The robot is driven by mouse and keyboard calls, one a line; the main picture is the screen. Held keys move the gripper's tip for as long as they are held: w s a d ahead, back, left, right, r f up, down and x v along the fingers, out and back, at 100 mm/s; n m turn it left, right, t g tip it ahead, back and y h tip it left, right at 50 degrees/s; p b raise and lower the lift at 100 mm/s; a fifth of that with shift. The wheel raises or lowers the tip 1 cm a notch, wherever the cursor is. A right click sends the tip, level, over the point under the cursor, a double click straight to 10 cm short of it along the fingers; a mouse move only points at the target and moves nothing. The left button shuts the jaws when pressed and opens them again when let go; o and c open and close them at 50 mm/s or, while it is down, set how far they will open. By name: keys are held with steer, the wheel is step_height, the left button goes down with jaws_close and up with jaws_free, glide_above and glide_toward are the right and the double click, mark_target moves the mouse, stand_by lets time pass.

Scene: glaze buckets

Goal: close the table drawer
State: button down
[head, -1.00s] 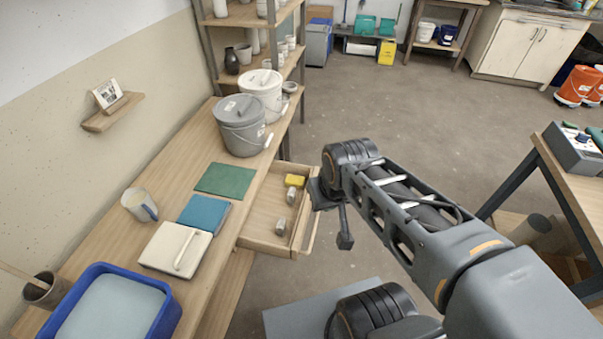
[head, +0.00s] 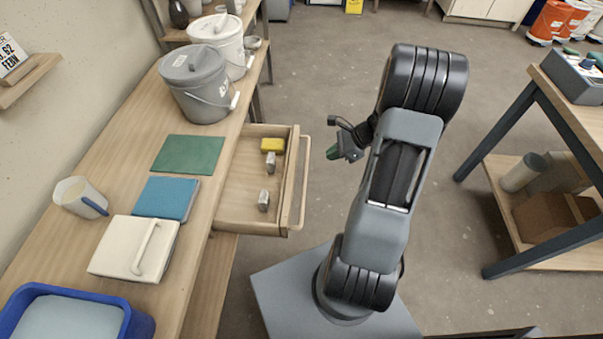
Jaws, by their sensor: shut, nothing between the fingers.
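The wooden table drawer (head: 238,214) stands open, pulled out from the long wooden table (head: 122,190) toward my arm. A yellow block (head: 272,145) and two small grey metal-like pieces (head: 264,200) lie inside it. The drawer's bar handle (head: 304,185) runs along its front, on the right side. My gripper (head: 334,153) is to the right of the drawer's far front corner, apart from the handle. It is shut and empty, with a dark green tip showing.
Two lidded buckets, one grey (head: 197,85) and one white (head: 220,45), stand on the table behind the drawer. A green mat (head: 187,155), a blue book-like slab (head: 166,198) and a white lidded box (head: 134,248) lie beside it. Another table (head: 570,112) stands right; floor between is clear.

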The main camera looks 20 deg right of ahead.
steer(key=d+f+m, duration=0.1)
steer(key=f, duration=0.1)
steer(key=b, duration=0.3)
glide_above(305, 176)
step_height(305, 176, down, 7)
steer(key=shift+s+f, duration=0.1)
steer(key=shift+w+a, duration=0.35)
steer(key=shift+a, duration=0.2)
steer(key=shift+w+a, duration=0.1)
